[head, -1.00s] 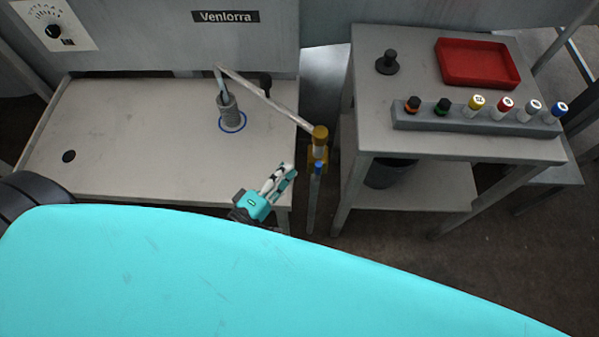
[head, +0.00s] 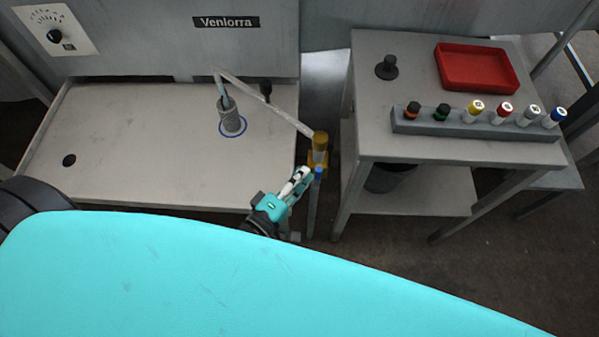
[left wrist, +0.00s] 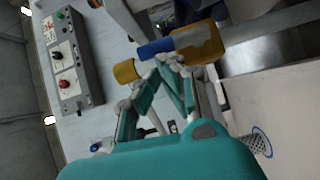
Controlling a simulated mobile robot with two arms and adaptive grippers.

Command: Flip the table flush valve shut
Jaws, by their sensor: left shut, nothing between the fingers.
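The table flush valve is a yellow body (head: 317,158) at the right front corner of the left table, with a blue-ended lever (head: 319,174). In the left wrist view the yellow body (left wrist: 200,42) shows with the blue lever end (left wrist: 156,48) sticking out to the left. My left gripper (head: 306,175) is shut and empty, its fingertips just left of the blue end. In the left wrist view the fingertips (left wrist: 170,60) are close by the blue end; I cannot tell whether they touch. My right gripper is not in view.
A thin pipe (head: 265,101) runs above the left table (head: 130,150) from a ribbed nozzle (head: 231,119) to the yellow cap (head: 320,140) above the valve. The right table (head: 370,120) holds a red tray (head: 441,67) and a rack (head: 480,124) of several capped cylinders.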

